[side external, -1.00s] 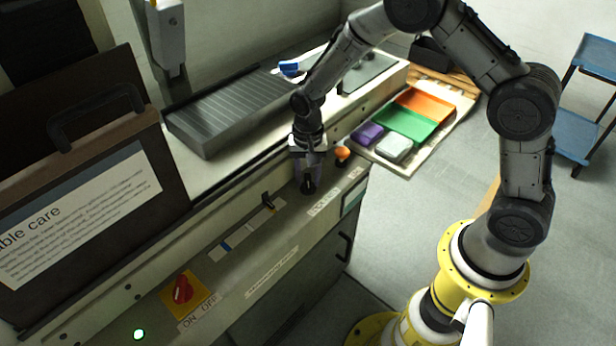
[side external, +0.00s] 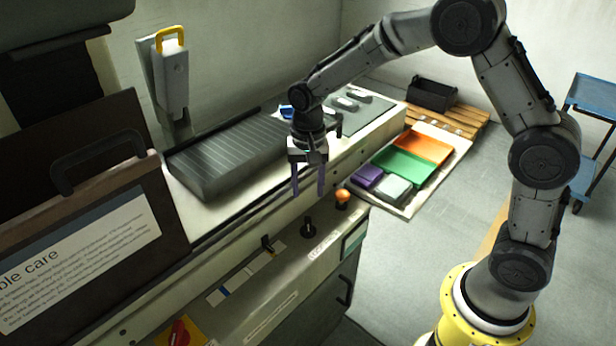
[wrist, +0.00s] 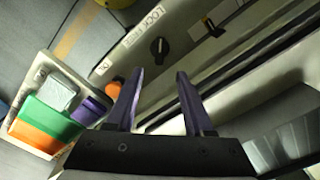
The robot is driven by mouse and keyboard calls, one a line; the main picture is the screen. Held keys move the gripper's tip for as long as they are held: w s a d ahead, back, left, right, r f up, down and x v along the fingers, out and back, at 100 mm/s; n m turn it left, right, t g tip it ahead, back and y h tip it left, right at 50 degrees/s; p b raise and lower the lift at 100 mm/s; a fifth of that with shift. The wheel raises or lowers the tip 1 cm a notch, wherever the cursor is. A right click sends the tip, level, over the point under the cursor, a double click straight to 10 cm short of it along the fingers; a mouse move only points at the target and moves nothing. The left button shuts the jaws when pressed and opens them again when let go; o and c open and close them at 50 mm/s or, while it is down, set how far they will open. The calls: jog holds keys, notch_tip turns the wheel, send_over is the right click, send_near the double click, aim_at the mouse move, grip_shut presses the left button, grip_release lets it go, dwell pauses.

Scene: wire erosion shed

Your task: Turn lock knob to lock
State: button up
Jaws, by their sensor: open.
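The lock knob (side external: 307,228) is a small black round knob on the sloped front panel of the machine. In the wrist view the knob (wrist: 159,47) shows whole, with a pale pointer line running roughly up and down the picture. A white label (side external: 324,244) lies beside it; its lettering is hard to read in the side view, and the label (wrist: 144,25) is only partly legible in the wrist view. My gripper (side external: 308,193) points down above the knob, with its two purple fingers apart and empty. In the wrist view the knob appears just beyond the open fingertips (wrist: 159,73), not touching them.
An orange-topped control (side external: 342,197) stands right of the knob. A black slider (side external: 268,244) is to the left, and a red switch (side external: 180,334) on yellow is farther left. Behind are a ribbed dark tray (side external: 222,160) and a mat with coloured bins (side external: 404,160).

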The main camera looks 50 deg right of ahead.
jog(key=shift+r, duration=1.4)
jog(key=s+d+r+n+t, duration=0.1)
jog(key=s+r+t, duration=0.1)
jog(key=s+r, duration=0.45)
jog(key=s+d+r+t, duration=0.2)
jog(key=s+r, duration=0.2)
jog(key=r, duration=0.6)
jog(key=s+f+n+t, duration=0.1)
jog(key=s+f+n, duration=0.3)
jog(key=s+n, duration=0.4)
jog(key=s, duration=0.6)
jog(key=shift+s+d+t, duration=0.25)
jog(key=shift+s+t, duration=0.05)
jog(key=shift+s, duration=0.05)
